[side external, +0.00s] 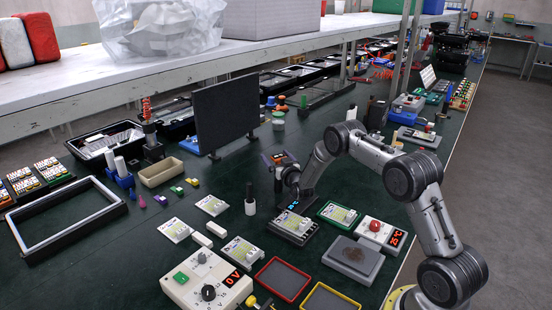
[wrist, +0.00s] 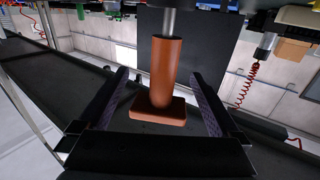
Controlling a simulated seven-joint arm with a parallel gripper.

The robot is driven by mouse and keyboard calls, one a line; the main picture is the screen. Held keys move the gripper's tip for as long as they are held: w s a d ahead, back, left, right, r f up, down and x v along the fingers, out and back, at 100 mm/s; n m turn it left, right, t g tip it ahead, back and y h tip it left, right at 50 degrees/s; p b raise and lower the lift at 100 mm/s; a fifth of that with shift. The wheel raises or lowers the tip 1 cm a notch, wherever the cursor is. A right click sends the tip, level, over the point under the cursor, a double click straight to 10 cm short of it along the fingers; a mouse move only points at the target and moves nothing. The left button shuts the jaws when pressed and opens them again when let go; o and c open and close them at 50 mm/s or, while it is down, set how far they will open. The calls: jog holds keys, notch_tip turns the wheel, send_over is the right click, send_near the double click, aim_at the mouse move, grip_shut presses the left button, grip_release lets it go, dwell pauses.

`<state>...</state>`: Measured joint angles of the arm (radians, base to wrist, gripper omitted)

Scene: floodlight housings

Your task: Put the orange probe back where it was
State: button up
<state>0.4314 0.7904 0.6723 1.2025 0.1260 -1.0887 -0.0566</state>
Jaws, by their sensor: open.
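The orange probe (wrist: 166,75) shows in the middle of the wrist view. It has an orange-brown cylindrical body, a flat rectangular orange part at its lower end in the picture, and a grey metal shaft at the top. My gripper (wrist: 160,78) is open, with one dark finger on each side of the probe and a visible gap to both. In the side external view my gripper (side external: 281,172) is low over the bench, in front of the black monitor.
A black monitor panel (side external: 226,112) stands behind my gripper. Close by are a small black-and-white bottle (side external: 250,199), housings with white boards (side external: 293,226), a red-button box (side external: 379,233) and a grey block (side external: 353,259).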

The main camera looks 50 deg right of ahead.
jog(key=v, duration=0.8)
jog(key=w+a+r+n+g+y, duration=0.15)
jog(key=a+r+y, duration=0.25)
jog(key=a+r, duration=0.6)
jog(key=s+a+r+n+g+y, duration=0.2)
jog(key=s+a+r+y, duration=0.1)
jog(key=s+a+r, duration=0.55)
jog(key=s+a+n+g+y, duration=0.1)
jog(key=s+a+g, duration=0.2)
jog(key=s, duration=1.3)
jog(key=s+a+n+g+y, duration=0.1)
jog(key=s+a+g, duration=0.2)
jog(key=s, duration=1.3)
jog(key=a+r, duration=0.1)
jog(key=a, duration=0.1)
jog(key=shift+a+n, duration=0.35)
jog(key=shift+a, duration=0.05)
